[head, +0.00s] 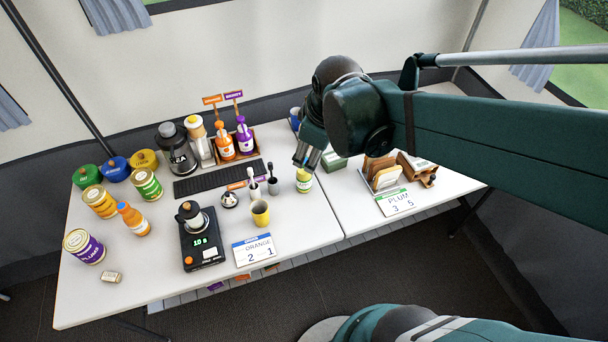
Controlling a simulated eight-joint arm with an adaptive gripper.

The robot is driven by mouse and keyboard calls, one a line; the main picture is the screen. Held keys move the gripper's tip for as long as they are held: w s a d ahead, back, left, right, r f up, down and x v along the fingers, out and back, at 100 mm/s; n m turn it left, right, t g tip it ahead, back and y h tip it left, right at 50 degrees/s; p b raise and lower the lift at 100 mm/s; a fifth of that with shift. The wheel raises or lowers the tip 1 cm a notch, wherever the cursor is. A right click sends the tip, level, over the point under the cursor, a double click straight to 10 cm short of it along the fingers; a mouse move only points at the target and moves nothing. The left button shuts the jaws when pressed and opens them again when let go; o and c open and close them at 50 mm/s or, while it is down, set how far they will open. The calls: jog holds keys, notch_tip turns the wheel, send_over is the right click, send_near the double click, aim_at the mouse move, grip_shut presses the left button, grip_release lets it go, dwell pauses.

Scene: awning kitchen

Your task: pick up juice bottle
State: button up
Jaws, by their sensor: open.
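My gripper (304,164) is open and points down over the middle-right of the table. It is far to the right of the juice bottle, above a small yellow-green jar (304,180). I cannot tell from this view how much height separates the gripper from the jar. Nothing shows held between the fingers.
Cans (100,201) and a purple-labelled can (84,246) flank the bottle. A cork-like piece (111,277) lies in front. Syrup bottles (225,141) stand behind.

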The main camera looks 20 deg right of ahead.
jog(key=w+n, duration=0.2)
jog(key=n+g+p, duration=0.2)
jog(key=n, duration=0.3)
send_over(304, 174)
notch_tip(304, 174, down, 6)
jog(key=f+n, duration=0.1)
jog(key=w+f+n+g+p, duration=0.1)
jog(key=f+n, duration=0.1)
jog(key=w+f+n+g, duration=0.1)
jog(key=f, duration=0.1)
jog(key=shift+d+f+p, duration=0.2)
jog(key=shift+d+p, duration=0.15)
jog(key=shift+d, duration=0.05)
jog(key=shift+w+f+n, duration=0.1)
jog(key=shift+f+n, duration=0.4)
jog(key=shift+n, duration=0.1)
jog(key=shift+f, duration=0.15)
jog(key=shift+f, duration=1.15)
jog(key=shift+f, duration=0.15)
jog(key=shift+a+f+b, duration=0.1)
jog(key=shift+f+b, duration=0.75)
jog(key=shift+f, duration=1.6)
